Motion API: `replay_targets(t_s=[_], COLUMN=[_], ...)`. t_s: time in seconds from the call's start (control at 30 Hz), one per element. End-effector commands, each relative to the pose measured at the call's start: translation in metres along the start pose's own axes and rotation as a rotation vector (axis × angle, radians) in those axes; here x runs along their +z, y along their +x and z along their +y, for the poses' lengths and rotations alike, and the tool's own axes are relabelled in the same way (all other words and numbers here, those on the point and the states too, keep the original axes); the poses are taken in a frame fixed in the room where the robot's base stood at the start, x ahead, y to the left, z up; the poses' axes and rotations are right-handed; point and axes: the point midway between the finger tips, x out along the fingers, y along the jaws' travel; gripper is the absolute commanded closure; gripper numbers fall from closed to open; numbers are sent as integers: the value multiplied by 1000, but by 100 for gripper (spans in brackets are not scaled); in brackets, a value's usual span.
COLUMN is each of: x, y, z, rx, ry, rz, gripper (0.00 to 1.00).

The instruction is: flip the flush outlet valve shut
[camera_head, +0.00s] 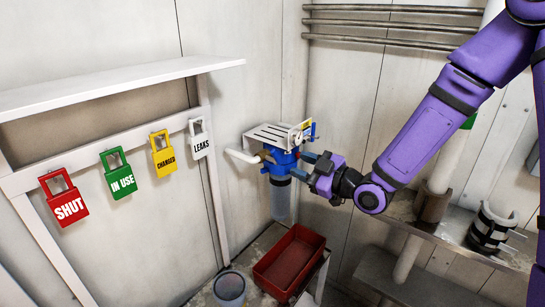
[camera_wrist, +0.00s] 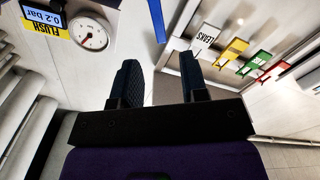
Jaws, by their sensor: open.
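A blue filter head (camera_head: 281,160) with a clear bowl (camera_head: 281,198) below hangs under a pale slotted bracket (camera_head: 270,136) in the corner. In the wrist view a narrow blue bar (camera_wrist: 158,20), which looks like a valve lever, shows at the top, beyond the fingertips. My gripper (camera_head: 303,165) is open, right of the filter head, its dark fingers pointing at it. In the wrist view my gripper (camera_wrist: 158,68) has nothing between its fingers. The valve body is not clear.
A round gauge (camera_wrist: 91,34) and a yellow FLUSH label with a 0.2 bar display (camera_wrist: 42,17) are close by. Red SHUT (camera_head: 67,206), green IN USE, yellow CHANGED and white LEAKS tags hang left.

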Motion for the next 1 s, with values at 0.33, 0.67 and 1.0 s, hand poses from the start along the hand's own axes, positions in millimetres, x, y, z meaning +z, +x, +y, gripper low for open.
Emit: replay_targets(t_s=[0.33,0.67,1.0], x=[0,0,0], y=[61,88,90], z=[-1,0,0], rx=[-1,-1,0], ry=[-1,0,-1], rz=[1,-1,-1], gripper=[60,60,73])
